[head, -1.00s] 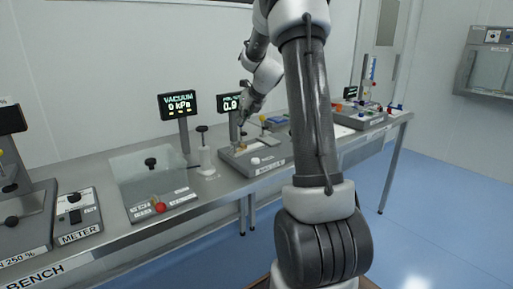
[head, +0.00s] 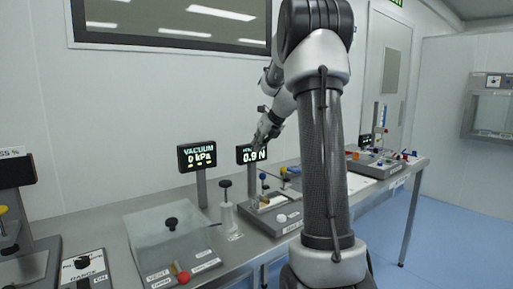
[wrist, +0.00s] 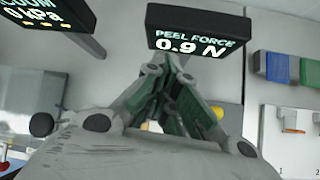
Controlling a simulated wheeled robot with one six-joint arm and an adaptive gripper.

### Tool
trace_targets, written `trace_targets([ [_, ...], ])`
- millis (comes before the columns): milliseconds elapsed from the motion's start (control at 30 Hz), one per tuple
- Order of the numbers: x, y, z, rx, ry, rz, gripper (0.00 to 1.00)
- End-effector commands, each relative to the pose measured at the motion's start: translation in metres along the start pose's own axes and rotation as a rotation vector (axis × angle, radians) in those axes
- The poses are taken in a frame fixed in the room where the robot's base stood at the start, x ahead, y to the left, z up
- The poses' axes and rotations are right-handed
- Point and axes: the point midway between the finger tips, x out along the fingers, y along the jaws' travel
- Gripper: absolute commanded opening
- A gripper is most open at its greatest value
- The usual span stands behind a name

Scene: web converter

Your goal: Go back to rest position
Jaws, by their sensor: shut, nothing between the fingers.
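My gripper (head: 258,144) shows small in the head view, to the left of my upright arm column, in front of the wall. It hangs tilted down near the peel force display (head: 247,154), above the bench and apart from the fixture below. In the wrist view the fingers of my gripper (wrist: 170,62) come together at the tips with nothing held. The peel force display (wrist: 194,32) reads 0.9 N just beyond them. My arm hides part of the bench's middle right.
A vacuum display (head: 198,156) reading 0 kPa stands on the steel bench (head: 95,228). A clear-lidded box (head: 160,240), a black-knobbed post (head: 226,210) and the peel fixture (head: 285,205) stand below. Blue floor (head: 423,225) is open at right.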

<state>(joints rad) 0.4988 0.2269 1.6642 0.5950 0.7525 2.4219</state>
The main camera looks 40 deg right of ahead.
Motion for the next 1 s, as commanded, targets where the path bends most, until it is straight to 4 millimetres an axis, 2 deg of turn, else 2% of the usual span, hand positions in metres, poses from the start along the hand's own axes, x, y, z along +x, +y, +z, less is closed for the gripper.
trace_targets([
  [367, 0.000, 0.000, 0.000, -0.020, 0.000, 0.000, 0.00],
  [467, 0.000, 0.001, -0.001, -0.134, 0.003, 0.003, 0.00],
  [567, 0.001, 0.000, -0.009, -0.391, 0.031, 0.010, 0.00],
  [667, 0.008, -0.001, -0.049, -0.746, 0.122, 0.054, 0.00],
  [767, -0.005, 0.007, -0.092, -1.143, 0.202, 0.130, 0.00],
  [867, -0.030, 0.031, -0.135, -1.570, 0.259, 0.239, 0.00],
  [1000, -0.079, 0.076, -0.201, -2.212, 0.291, 0.444, 0.00],
])
